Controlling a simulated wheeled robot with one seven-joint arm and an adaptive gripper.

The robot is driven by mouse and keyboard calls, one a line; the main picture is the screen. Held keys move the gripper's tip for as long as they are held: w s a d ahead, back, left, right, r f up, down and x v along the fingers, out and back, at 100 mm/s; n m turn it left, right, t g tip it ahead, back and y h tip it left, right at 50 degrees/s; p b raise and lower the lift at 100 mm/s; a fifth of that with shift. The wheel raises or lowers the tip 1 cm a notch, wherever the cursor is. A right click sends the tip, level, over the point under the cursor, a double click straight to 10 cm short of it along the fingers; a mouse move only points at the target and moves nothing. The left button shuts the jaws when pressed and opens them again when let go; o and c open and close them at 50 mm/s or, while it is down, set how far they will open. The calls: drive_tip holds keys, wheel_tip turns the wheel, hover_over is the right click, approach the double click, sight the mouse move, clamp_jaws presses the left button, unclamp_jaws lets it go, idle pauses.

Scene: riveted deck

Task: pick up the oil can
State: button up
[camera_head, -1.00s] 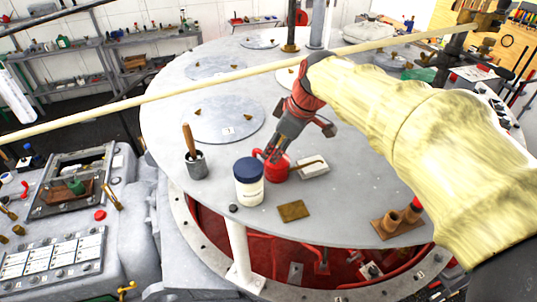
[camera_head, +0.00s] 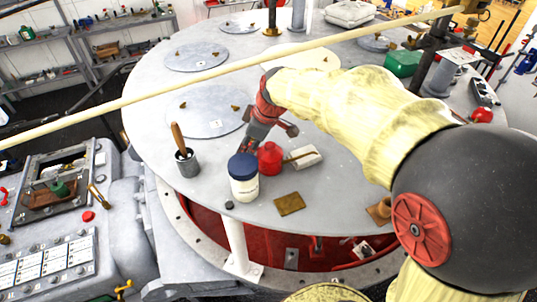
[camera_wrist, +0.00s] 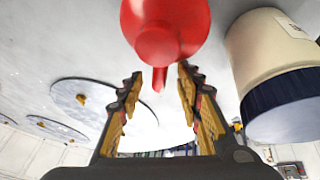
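The oil can (camera_head: 269,158) is red with a brass-coloured spout pointing right. It stands on the round grey deck plate (camera_head: 330,190), just right of a white jar with a dark blue lid (camera_head: 243,178). My gripper (camera_head: 248,147) is low, behind and left of the can in the head view; its fingertips are partly hidden by the jar. In the wrist view, my gripper (camera_wrist: 159,75) is open, with the red can (camera_wrist: 167,25) just ahead of the fingertips. A narrow red part of the can reaches between the tips. I see no grip on it.
The jar (camera_wrist: 275,75) is close on the right in the wrist view. A white block (camera_head: 305,157) lies by the spout. A grey cup with a wooden handle (camera_head: 186,160) stands left, and a brass plate (camera_head: 289,204) lies in front. A long pale pole (camera_head: 150,96) crosses the head view.

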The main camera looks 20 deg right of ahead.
drive_tip(key=shift+w+f, duration=0.1)
drive_tip(key=shift+f, duration=0.05)
drive_tip(key=shift+c, duration=1)
clamp_jaws()
